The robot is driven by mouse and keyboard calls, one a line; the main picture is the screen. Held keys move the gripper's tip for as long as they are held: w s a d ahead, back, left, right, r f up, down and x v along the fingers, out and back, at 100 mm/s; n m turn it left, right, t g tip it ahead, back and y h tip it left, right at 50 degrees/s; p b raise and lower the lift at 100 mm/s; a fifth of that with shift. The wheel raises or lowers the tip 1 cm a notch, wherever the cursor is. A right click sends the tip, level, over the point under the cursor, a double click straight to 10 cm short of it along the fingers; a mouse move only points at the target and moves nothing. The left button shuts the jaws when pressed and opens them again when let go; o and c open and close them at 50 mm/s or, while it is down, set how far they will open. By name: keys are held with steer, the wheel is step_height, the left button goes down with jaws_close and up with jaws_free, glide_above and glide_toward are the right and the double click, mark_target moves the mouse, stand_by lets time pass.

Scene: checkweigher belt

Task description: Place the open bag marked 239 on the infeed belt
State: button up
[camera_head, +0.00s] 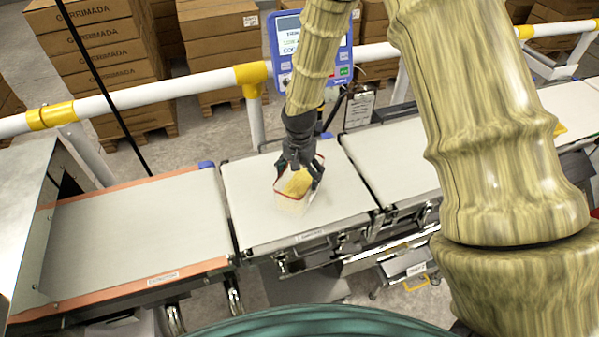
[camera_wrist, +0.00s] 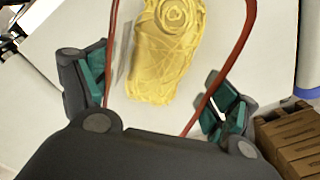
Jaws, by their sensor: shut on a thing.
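An open, clear bag (camera_head: 290,201) with a red rim and yellow contents is upright over the middle belt section (camera_head: 250,225). I cannot tell whether its base touches the belt. My gripper (camera_head: 299,176) is above the bag, its fingers at either side of the bag's mouth, shut on it. In the wrist view, the yellow contents of the bag (camera_wrist: 165,55) show between the teal-padded fingers of my gripper (camera_wrist: 158,98). The number 239 is not readable. Another belt section (camera_head: 135,225) with orange edges lies to the left; the belt labels are too small to read.
A white rail (camera_head: 170,92) with yellow joints runs behind the belts. A blue display unit (camera_head: 290,45) stands behind the middle section. Stacked cartons (camera_head: 100,50) are beyond the rail. A metal housing (camera_head: 40,190) covers the left end. The left belt surface is clear.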

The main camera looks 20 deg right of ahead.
mark_target(300, 185)
steer(key=shift+f, duration=0.2)
steer(key=o, duration=1.3)
steer(key=shift+r, duration=0.25)
steer(key=shift+r+b, duration=2.3)
steer(key=shift+r, duration=3.65)
